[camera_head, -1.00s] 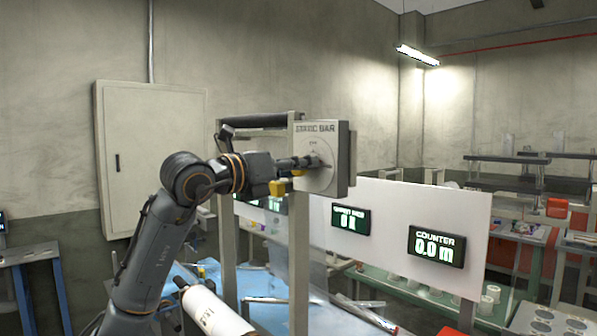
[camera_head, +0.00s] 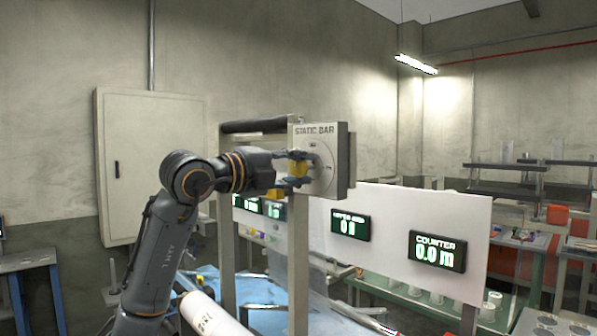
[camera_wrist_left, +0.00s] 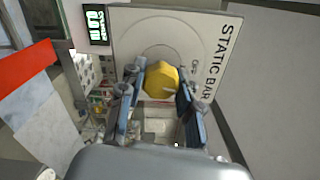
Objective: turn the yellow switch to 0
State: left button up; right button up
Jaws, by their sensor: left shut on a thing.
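The yellow switch (camera_wrist_left: 161,80) is a rotary knob on a pale panel marked STATIC BAR (camera_head: 330,131); it also shows in the head view (camera_head: 299,168). My left gripper (camera_head: 302,167) has come in from the left at the panel face. In the wrist view its two fingers (camera_wrist_left: 158,93) stand on either side of the knob, shut on it. An "OFF" mark is partly legible beside the knob; the other dial marks are hidden or too small to read. My right gripper is not in view.
The panel is mounted on a metal frame (camera_head: 299,255). A white board with a COUNTER display (camera_head: 437,251) reading 0.0 m stands to its right. A grey wall cabinet (camera_head: 150,150) is behind my left arm. A white roll (camera_head: 205,312) lies below.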

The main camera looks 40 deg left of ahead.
pick_arm(q)
jog(key=shift+r+n, duration=0.1)
jog(key=shift+n, duration=1.1)
jog(key=o, duration=1.2)
jog(key=s, duration=0.8)
jog(key=s+a, duration=0.1)
jog(key=s, duration=0.3)
